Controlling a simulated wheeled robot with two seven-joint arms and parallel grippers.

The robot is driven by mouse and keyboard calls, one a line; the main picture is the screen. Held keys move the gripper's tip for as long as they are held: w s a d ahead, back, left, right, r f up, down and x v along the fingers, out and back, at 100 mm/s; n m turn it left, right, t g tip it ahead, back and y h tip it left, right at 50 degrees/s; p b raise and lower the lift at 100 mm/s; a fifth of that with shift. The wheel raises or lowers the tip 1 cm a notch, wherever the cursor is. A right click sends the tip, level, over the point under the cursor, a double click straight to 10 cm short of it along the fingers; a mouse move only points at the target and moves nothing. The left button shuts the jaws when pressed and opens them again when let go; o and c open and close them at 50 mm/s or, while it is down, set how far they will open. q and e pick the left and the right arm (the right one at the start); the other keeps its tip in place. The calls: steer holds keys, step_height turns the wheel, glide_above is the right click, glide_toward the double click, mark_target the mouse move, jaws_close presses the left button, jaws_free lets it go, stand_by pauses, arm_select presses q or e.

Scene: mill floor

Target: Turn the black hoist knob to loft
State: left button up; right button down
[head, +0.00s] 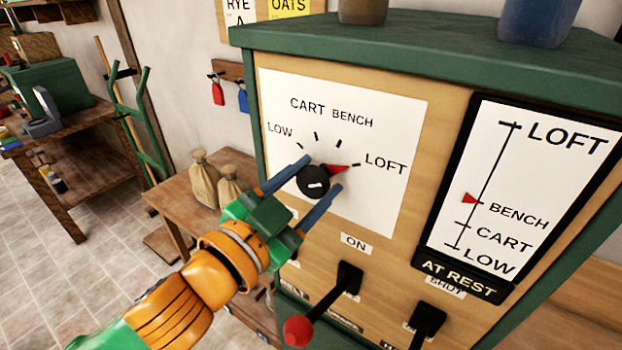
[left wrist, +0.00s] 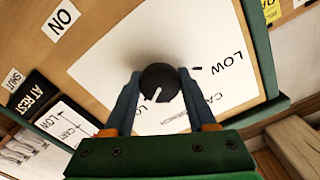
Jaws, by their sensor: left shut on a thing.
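The black hoist knob (head: 313,183) sits on a white dial plate (head: 385,120) marked low, cart, bench and loft. Its red pointer (head: 337,169) points right, its tip close to the loft tick. My left gripper (head: 321,174) is shut on the knob, one blue finger on each side. In the left wrist view the knob (left wrist: 160,80) shows between the fingertips, with a white mark on its face. The pointer is not visible there. My right gripper is not in view.
A gauge (head: 505,185) on the right has its red marker just above bench, and a sign below reads at rest. A red-tipped lever (head: 298,330) under the on label and a black lever (head: 425,325) stick out below the dial. Sacks (head: 204,180) stand on a wooden table at left.

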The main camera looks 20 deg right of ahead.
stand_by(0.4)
arm_select(q)
steer(key=o, duration=1.3)
steer(key=shift+o, duration=0.2)
steer(key=shift+w+d, duration=0.1)
